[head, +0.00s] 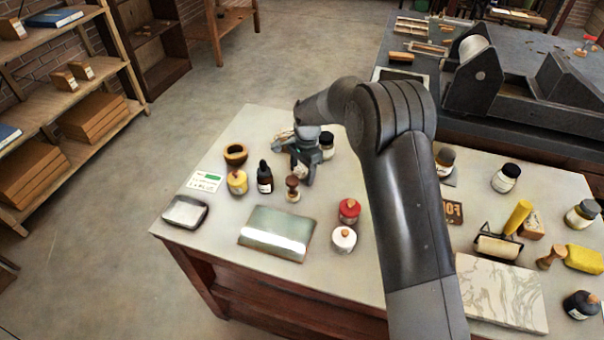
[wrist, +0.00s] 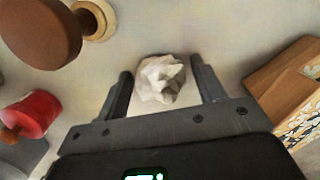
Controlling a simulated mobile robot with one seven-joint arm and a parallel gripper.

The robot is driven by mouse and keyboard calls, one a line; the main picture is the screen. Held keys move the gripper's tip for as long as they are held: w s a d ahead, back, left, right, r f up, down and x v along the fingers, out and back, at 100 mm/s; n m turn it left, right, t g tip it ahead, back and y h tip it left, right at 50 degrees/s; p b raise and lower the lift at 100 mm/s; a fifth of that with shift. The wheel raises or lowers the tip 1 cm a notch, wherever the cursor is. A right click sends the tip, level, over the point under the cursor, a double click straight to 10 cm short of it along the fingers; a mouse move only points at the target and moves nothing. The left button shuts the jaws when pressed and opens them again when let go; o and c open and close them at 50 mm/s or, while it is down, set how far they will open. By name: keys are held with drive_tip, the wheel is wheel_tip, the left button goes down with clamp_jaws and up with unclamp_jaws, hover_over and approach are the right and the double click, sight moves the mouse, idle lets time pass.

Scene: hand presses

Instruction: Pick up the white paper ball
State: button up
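The white paper ball (wrist: 160,79) is crumpled and lies on the pale tabletop in the wrist view. My gripper (wrist: 164,82) is open, with one dark finger on each side of the ball. The ball sits between the fingers, with a narrow gap showing on each side; whether either finger touches it is hard to tell. In the head view my gripper (head: 305,172) is low over the table's back left part, and I cannot make out the ball there.
A wooden-handled stamp (head: 292,188) stands close to my gripper, with a dark dropper bottle (head: 264,177) to its left. A red-lidded jar (head: 349,211) and a glossy plate (head: 276,233) are nearer the front. A wooden block (wrist: 284,78) lies right in the wrist view.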

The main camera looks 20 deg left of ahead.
drive_tip(key=c, duration=0.7)
drive_tip(key=shift+r, duration=0.1)
